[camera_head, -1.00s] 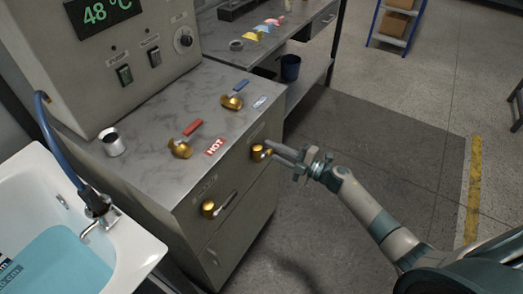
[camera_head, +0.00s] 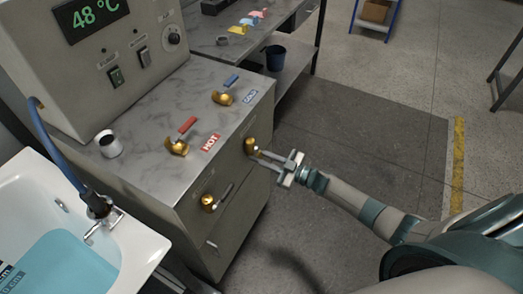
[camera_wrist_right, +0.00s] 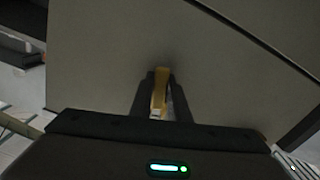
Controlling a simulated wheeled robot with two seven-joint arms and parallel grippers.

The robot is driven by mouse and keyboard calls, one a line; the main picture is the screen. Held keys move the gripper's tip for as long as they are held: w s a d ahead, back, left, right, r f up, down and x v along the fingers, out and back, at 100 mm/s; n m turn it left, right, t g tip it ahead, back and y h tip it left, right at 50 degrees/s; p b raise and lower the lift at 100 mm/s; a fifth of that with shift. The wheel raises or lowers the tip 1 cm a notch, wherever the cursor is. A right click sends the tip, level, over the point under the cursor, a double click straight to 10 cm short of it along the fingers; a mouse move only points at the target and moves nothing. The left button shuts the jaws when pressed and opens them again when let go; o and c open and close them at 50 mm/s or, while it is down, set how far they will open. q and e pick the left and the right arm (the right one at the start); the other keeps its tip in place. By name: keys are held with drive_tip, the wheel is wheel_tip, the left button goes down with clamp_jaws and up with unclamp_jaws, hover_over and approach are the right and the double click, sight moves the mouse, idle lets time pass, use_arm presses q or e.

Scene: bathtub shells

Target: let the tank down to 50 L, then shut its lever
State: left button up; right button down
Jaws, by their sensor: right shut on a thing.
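Two brass valves with levers are on the cabinet's front. My right gripper (camera_head: 264,158) is shut on the lever of the right-hand front valve (camera_head: 250,146), which points right and slightly down in the head view. In the right wrist view, a yellow-brass part (camera_wrist_right: 160,92) shows between the two dark fingers; the fingers hide most of the lever. The other front valve (camera_head: 208,202) has its lever slanting up to the right. The white tub (camera_head: 148,250) at lower left holds blue water. Its depth marks are only partly in view, and no litre reading is legible. My left gripper is out of view.
On the cabinet top are a hot valve with red lever (camera_head: 186,125), a cold valve with blue lever (camera_head: 231,81) and a metal cup (camera_head: 108,143). The display (camera_head: 91,14) reads 48 °C. A bench with a dark bucket (camera_head: 276,58) stands behind.

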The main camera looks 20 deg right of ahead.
drive_tip(key=shift+s+a+f+m+p, duration=0.15)
drive_tip(key=shift+s+a+m, duration=0.1)
drive_tip(key=shift+m, duration=0.3)
drive_tip(key=shift+s+a+r+m+p, duration=0.1)
drive_tip(key=shift+a+m+p, duration=0.1)
drive_tip(key=shift+m, duration=0.35)
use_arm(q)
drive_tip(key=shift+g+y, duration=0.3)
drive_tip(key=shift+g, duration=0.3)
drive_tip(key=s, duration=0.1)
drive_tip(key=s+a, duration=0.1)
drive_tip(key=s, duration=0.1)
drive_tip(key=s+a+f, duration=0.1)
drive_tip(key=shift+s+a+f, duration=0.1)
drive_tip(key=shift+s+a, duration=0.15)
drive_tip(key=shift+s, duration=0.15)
use_arm(e)
drive_tip(key=shift+s+a+f+m, duration=0.1)
drive_tip(key=shift+s+a+m, duration=0.1)
drive_tip(key=shift+m, duration=0.4)
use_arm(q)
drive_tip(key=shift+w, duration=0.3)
use_arm(e)
drive_tip(key=c, duration=1.7)
unclamp_jaws()
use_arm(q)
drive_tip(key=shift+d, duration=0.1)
